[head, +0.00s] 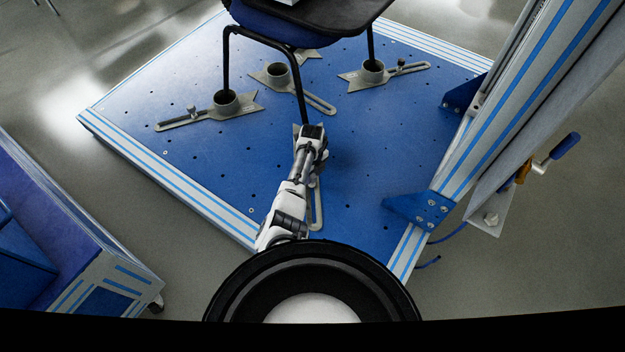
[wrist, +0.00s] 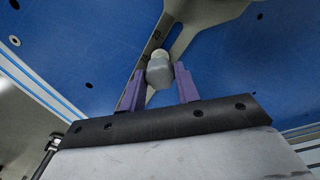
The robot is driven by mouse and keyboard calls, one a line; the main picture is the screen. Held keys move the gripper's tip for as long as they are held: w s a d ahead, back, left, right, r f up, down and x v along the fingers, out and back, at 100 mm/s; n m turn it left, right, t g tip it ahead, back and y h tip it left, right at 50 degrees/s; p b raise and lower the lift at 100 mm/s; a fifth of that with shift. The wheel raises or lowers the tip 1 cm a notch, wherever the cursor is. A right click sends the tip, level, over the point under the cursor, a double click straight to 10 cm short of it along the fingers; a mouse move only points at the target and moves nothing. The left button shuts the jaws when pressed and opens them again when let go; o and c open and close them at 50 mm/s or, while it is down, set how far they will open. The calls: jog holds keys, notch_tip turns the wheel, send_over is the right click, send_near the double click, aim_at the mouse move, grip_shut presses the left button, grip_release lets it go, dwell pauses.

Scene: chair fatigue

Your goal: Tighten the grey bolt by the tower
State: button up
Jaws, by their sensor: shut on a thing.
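In the wrist view a grey bolt (wrist: 158,73) with a rounded head stands on a slotted grey clamp plate (wrist: 205,18). The two purple fingers of my gripper (wrist: 160,69) are on either side of the bolt head, shut on it. In the head view my gripper (head: 314,152) is low over the near clamp (head: 318,205), beside the near chair leg (head: 300,88). The hand hides the bolt and most of that clamp's socket there. The tower (head: 540,90) rises at the right.
The chair (head: 265,22) stands above the blue perforated platform (head: 200,165). A blue bracket (head: 420,207) sits at the tower's foot. A blue-topped cart (head: 75,225) stands at the left.

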jog(key=m, duration=0.4)
jog(key=o, duration=1)
jog(key=n, duration=0.3)
jog(key=shift+n, duration=0.6)
jog(key=shift+p, duration=0.3)
